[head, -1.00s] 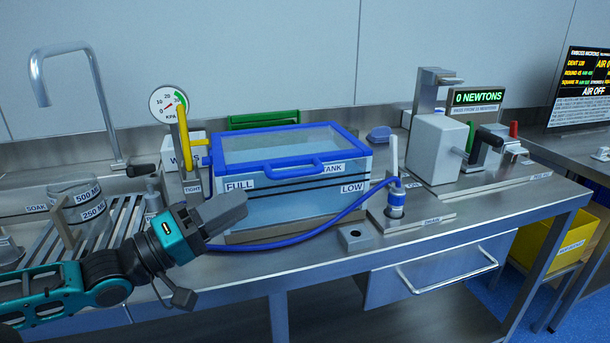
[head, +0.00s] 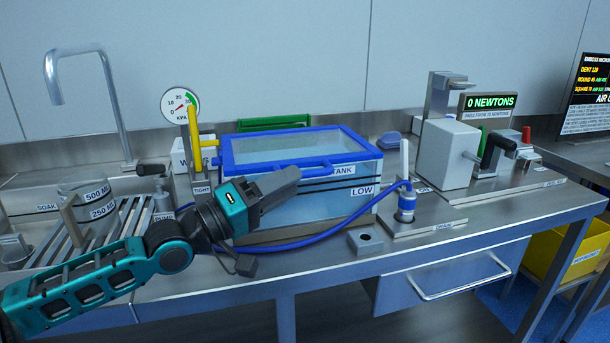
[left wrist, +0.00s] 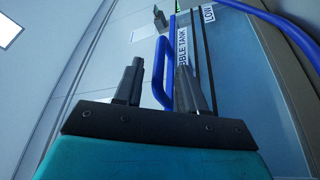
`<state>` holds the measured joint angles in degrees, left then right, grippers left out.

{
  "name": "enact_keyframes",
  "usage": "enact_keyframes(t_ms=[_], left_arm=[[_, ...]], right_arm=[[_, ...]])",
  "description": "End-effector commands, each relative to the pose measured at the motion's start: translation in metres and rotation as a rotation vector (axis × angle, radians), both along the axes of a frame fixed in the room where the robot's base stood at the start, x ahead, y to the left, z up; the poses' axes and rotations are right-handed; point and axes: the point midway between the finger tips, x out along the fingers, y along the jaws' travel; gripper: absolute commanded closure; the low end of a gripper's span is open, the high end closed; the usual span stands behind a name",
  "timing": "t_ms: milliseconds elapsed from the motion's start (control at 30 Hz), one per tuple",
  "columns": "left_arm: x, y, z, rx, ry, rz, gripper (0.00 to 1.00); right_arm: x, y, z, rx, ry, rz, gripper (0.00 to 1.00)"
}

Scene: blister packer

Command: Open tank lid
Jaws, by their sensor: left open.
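The tank (head: 345,196) is a clear box with a blue-framed lid (head: 232,148) lying shut on top. A blue bar handle (head: 318,164) runs along the lid's front edge. My left gripper (head: 292,176) is in front of the tank's upper front, hiding the FULL label and part of the handle. In the left wrist view the tank (left wrist: 245,90) fills the right side. The blue handle (left wrist: 160,70) shows between the two open fingers of my left gripper (left wrist: 160,82). Whether a finger touches it I cannot tell. My right gripper is not in view.
A grey force tester (head: 447,152) stands at right, and a sink with a tall tap (head: 85,90) at left.

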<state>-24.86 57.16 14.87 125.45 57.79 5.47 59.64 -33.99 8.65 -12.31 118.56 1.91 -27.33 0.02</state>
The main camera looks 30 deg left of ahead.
Motion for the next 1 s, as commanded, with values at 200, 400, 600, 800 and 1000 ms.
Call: enact_keyframes(t_ms=[200, 400, 600, 800, 1000], left_arm=[[0.017, -0.007, 0.006, -0.002, -0.005, -0.001, 0.6], [0.031, -0.013, 0.008, -0.002, -0.003, 0.0, 0.6], [0.039, -0.016, 0.009, 0.001, -0.001, -0.001, 0.6], [0.04, -0.017, 0.009, 0.002, 0.0, -0.001, 0.6], [0.04, -0.017, 0.009, 0.001, 0.001, -0.002, 0.66]], right_arm=[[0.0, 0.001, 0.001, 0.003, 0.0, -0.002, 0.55], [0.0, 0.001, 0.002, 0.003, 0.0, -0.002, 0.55], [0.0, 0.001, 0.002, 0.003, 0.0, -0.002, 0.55], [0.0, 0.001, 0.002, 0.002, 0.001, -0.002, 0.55], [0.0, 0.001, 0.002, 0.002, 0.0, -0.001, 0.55]])
